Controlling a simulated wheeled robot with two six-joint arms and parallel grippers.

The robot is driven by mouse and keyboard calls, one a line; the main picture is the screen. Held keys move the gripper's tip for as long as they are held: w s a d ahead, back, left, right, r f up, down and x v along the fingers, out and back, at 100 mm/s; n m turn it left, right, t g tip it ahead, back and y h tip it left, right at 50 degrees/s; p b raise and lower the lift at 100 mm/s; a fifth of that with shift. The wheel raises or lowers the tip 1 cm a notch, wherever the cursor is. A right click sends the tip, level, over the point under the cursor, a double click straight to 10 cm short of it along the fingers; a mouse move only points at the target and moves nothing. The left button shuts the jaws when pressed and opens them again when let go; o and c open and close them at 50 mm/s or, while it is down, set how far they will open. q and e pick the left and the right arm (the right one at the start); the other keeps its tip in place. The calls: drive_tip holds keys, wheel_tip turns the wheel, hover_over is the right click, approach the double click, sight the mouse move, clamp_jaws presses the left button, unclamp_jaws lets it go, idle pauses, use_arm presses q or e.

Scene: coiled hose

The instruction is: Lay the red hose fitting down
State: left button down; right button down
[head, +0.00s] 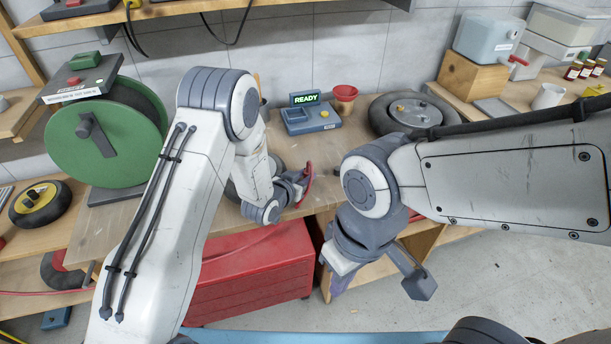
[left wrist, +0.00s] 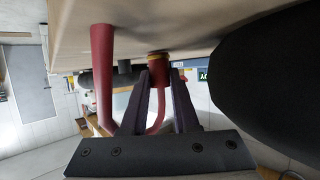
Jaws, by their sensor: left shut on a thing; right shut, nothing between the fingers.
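My left gripper (head: 300,188) is over the front part of the wooden workbench and is shut on the red hose fitting. In the left wrist view its two dark fingers (left wrist: 160,98) stand on either side of the red piece, and the red hose fitting (left wrist: 158,60) with a yellowish band shows at their tips, close to the bench surface. The red hose (left wrist: 104,75) curves beside the fingers. In the head view only a red arc of the hose (head: 308,183) shows; the gripper hides the fitting. My right gripper (head: 418,284) is shut and empty, low in front of the bench.
A large green reel (head: 105,135) stands at left. A red cabinet (head: 255,275) is below the bench.

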use_arm(q)
drive_tip(key=shift+f, duration=0.15)
drive_tip(key=c, duration=0.6)
unclamp_jaws()
drive_tip(key=b+v, duration=0.2)
drive_tip(key=v, duration=0.7)
drive_tip(key=shift+s+a, duration=0.15)
drive_tip(key=shift+a, duration=0.05)
drive_tip(key=shift+s+a+r, duration=0.15)
drive_tip(key=shift+s+r, duration=0.15)
drive_tip(key=shift+s, duration=0.15)
drive_tip(key=shift+s+d+r, duration=0.1)
drive_tip(key=shift+d+r, duration=0.1)
drive_tip(key=shift+d, duration=0.1)
drive_tip(key=s+r+m+g+y, duration=0.1)
drive_tip(key=s+r+g, duration=0.4)
drive_tip(key=s, duration=1)
drive_tip(key=s+r+m+g+y, duration=0.1)
drive_tip(key=s+r+g+y, duration=0.3)
drive_tip(key=s, duration=1.1)
drive_tip(key=g, duration=0.3)
drive_tip(key=shift+r, duration=0.4)
